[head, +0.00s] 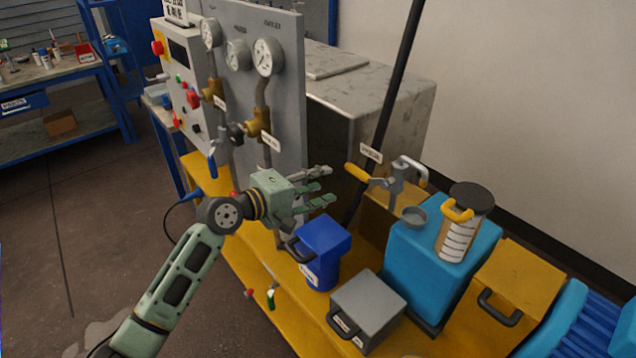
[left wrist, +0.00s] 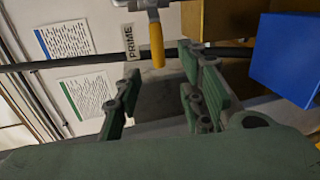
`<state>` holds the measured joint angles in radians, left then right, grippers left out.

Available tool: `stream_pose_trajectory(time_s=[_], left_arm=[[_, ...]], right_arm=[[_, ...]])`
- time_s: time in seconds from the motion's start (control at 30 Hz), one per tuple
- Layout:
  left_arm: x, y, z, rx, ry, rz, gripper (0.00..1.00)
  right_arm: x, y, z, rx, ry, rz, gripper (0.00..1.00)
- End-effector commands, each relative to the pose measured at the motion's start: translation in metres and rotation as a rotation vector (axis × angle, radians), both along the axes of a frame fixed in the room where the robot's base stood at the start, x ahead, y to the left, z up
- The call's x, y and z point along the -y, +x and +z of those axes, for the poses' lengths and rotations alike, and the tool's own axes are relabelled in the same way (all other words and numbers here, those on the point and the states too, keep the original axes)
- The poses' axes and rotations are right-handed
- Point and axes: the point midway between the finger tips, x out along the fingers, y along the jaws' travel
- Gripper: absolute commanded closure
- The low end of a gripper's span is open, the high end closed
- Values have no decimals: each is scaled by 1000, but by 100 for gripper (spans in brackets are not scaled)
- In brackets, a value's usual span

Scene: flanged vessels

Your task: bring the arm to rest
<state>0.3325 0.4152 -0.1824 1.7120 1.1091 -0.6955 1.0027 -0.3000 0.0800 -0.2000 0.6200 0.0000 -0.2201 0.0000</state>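My left arm comes in from the lower left of the head view, its green-grey links bent at the wrist. My left gripper (head: 326,186) is held in the air in front of the grey gauge panel (head: 283,110), to the left of and above the blue lidded container (head: 321,262). In the left wrist view the fingers (left wrist: 160,88) stand apart with nothing between them. A yellow valve handle (left wrist: 157,45) with a PRIME label shows beyond the fingertips, apart from them. My right gripper is in neither view.
A grey box (head: 368,305), a teal block (head: 425,262) with a striped cylinder (head: 463,235) on it, and a yellow bench (head: 245,255) crowd the right. A black pole (head: 388,105) slants behind the gripper. The floor (head: 90,220) at left is mostly open.

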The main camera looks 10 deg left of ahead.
Motion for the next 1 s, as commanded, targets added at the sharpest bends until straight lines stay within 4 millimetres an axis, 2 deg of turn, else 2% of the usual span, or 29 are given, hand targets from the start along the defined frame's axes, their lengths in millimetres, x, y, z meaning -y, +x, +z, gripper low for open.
stream_pose_trajectory(time_s=[0.43,0.57,0.67,0.77,0.8,0.9,1.0], left_arm=[[1,-2,-1,1,4,-2,63],[11,-20,-24,-6,90,-36,63],[26,-58,-65,-11,258,-103,63],[37,-113,-114,-18,497,-200,63],[37,-138,-132,-23,598,-243,63],[31,-196,-167,-44,828,-345,63],[18,-242,-187,-75,1000,-430,63]], right_arm=[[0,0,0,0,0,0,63],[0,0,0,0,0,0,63],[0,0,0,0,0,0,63],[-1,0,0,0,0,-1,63],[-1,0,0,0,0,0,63],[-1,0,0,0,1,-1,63],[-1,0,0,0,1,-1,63]])
